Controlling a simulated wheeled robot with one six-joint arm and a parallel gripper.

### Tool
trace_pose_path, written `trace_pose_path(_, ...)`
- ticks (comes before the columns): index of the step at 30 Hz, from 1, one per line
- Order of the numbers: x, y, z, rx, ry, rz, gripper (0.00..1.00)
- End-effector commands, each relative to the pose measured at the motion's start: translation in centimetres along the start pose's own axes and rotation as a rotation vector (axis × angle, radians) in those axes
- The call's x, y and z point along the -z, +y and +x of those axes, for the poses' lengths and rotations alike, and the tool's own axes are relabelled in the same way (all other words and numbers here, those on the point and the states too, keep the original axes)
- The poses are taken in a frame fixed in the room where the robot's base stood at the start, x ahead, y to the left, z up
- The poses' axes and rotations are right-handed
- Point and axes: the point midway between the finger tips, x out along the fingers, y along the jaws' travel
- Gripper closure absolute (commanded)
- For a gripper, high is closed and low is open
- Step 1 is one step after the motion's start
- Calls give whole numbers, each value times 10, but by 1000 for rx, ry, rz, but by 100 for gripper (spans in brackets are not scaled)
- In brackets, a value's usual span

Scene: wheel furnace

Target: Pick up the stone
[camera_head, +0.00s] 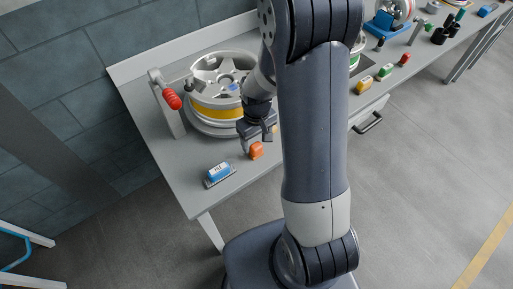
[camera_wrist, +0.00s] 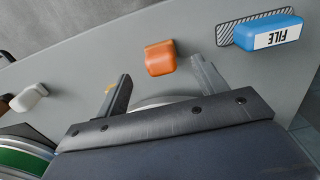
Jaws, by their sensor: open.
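No object in view carries a readable "stone" label, so I cannot tell for sure which one it is. A small orange block (camera_head: 256,151) lies on the grey workbench just below my gripper (camera_head: 259,136). In the wrist view the orange block (camera_wrist: 160,58) shows between and just beyond the two fingertips, apart from both. My gripper (camera_wrist: 160,71) is open with nothing between its jaws. A blue block marked FILE (camera_wrist: 268,33) lies on a striped patch to the right; the head view shows it (camera_head: 219,171) near the bench's front corner.
A wheel rim with a yellow band (camera_head: 215,108) stands on the bench behind my gripper, beside a red-handled lever (camera_head: 171,98). A white block (camera_wrist: 28,97) lies at the left of the wrist view. Yellow (camera_head: 364,85), green (camera_head: 385,71) and red (camera_head: 404,60) blocks lie farther right.

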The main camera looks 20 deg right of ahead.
Motion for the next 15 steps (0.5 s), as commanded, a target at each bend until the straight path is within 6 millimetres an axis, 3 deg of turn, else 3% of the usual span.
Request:
trace_pose_path(7, 0, 0, 13, 0, -1, 0, 33)
trace_pose_path(15, 1, -1, 44, 1, -3, 0, 33)
